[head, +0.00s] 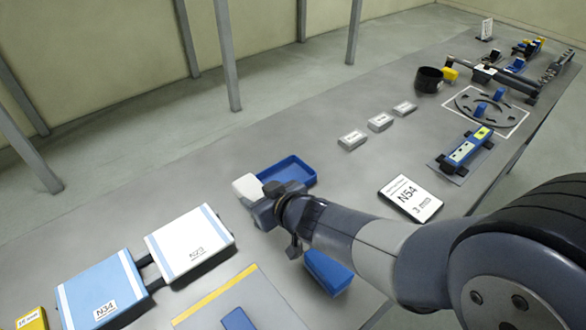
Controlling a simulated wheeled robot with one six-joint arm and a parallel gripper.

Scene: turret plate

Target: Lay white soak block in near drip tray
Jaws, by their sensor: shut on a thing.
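My gripper (264,203) is shut on a white block (246,186), which shows just beyond the jaws at the left end of my arm. A blue open tray (302,176) lies on the table just right of the block, its near edge partly hidden by the gripper. A second blue piece (328,273), which looks like a nearer tray, lies below my forearm and is partly hidden by it. The block is left of the far tray in the picture; its height above the table cannot be told.
A yellow-striped board (245,300) lies near the front edge. An N54 card (410,198), small white blocks (380,122) and a round turret plate (490,114) are to the right.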

